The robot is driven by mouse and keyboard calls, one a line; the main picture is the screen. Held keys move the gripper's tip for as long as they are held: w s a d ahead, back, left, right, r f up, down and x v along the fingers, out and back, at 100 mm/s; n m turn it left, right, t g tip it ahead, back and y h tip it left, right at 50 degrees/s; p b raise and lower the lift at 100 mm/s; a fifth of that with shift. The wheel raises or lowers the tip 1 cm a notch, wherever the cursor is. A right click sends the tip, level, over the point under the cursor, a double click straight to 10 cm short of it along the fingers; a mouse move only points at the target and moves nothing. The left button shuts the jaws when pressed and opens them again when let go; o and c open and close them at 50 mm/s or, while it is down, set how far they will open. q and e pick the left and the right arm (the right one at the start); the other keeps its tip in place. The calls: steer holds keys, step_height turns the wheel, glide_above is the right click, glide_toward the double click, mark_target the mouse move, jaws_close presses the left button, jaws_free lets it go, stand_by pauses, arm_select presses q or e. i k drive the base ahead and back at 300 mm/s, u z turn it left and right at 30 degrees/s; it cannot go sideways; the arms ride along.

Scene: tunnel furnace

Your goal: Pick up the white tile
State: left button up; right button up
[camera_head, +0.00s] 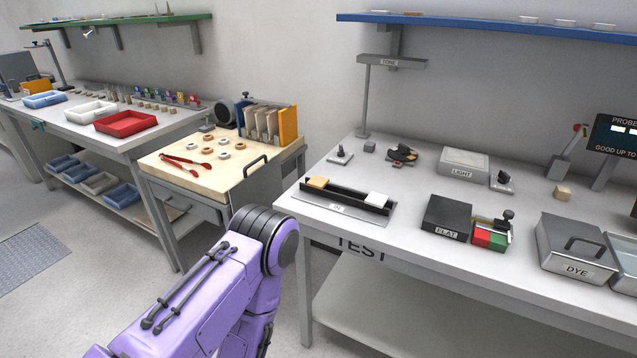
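A white tile (377,199) sits at the right end of a long black rack (346,194) on the grey test table. A tan tile (318,182) sits at the rack's left end. The rack rests on a light plate with a small label at its front. Neither of my grippers shows in the view. Only a purple link of my arm comes in from the lower left, and its rounded joint lies left of the test table's front edge. Nothing covers the white tile.
Right of the rack are a black FLAT block (447,216), a red and green block (490,237), and a DYE bin (576,250). A grey LIGHT box (463,163) stands behind. A post with an overhanging sign (391,62) rises at the back left. A blue shelf (480,24) hangs above.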

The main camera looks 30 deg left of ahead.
mark_target(376, 199)
steer(key=k, duration=0.5)
steer(key=u, duration=1.4)
steer(key=i, duration=1.15)
steer(key=z, duration=0.9)
